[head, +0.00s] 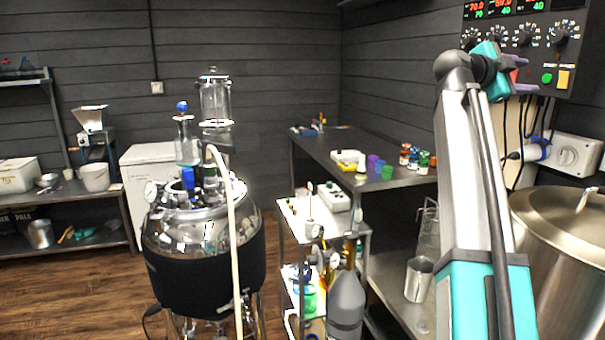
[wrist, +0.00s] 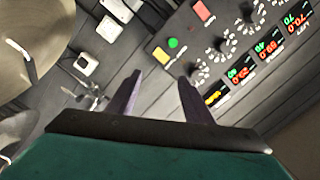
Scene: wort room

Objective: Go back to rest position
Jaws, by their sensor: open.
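My gripper (head: 522,74) is at the upper right of the head view, raised in front of the control panel (head: 545,40). In the wrist view my gripper (wrist: 158,82) shows two purple fingers spread apart with nothing between them. The control panel (wrist: 225,45) lies beyond the fingertips in the wrist view, with a green button (wrist: 173,43), a red button, a yellow switch, several black knobs and lit displays. I cannot tell the exact gap between the fingertips and the panel.
A large steel kettle (head: 565,225) stands at the right, below the arm. A dark bench (head: 345,150) holds small coloured jars. A small cart (head: 290,220) and a black-jacketed vessel (head: 205,260) stand left of it. Open wooden floor (head: 90,290) lies at the left.

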